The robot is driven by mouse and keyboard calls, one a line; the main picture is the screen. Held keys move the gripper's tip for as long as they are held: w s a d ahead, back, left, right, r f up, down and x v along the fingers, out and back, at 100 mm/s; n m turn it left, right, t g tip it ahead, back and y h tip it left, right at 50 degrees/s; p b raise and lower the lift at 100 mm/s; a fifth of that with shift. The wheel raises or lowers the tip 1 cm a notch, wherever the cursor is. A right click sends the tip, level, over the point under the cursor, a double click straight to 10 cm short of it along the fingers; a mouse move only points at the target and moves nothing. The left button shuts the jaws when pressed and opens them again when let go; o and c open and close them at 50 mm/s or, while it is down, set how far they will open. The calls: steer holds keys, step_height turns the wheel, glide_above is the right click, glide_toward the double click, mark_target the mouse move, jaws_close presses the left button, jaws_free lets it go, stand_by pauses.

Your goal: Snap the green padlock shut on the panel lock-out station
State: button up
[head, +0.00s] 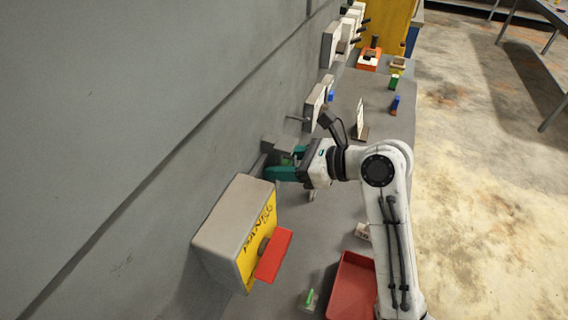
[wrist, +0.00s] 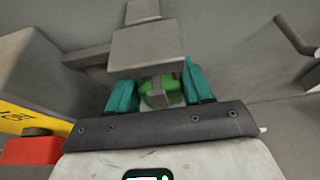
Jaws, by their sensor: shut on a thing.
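The green padlock (wrist: 158,98) is between the two teal fingers of my gripper (wrist: 161,88) in the wrist view. Its green body shows, with a grey strip across its front. It sits right below a grey block, the lock-out station (wrist: 148,48), fixed to the wall. In the head view my gripper (head: 282,172) is at the grey station (head: 284,146), with only a little green of the padlock (head: 286,161) showing. The shackle is hidden, so I cannot tell whether it is closed or passes through the station.
A box with a yellow front (head: 256,240) and a red handle (head: 273,255) is on the wall nearby. A red tray (head: 352,285) and a small green item (head: 309,298) are on the grey bench. More wall boxes and small objects stand further along.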

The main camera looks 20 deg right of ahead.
steer(key=shift+f, duration=0.15)
steer(key=shift+f, duration=0.25)
stand_by(0.3)
steer(key=o, duration=1.3)
steer(key=b+v, duration=0.1)
steer(key=v, duration=0.9)
steer(key=shift+s+d, duration=0.25)
steer(key=shift+d, duration=0.1)
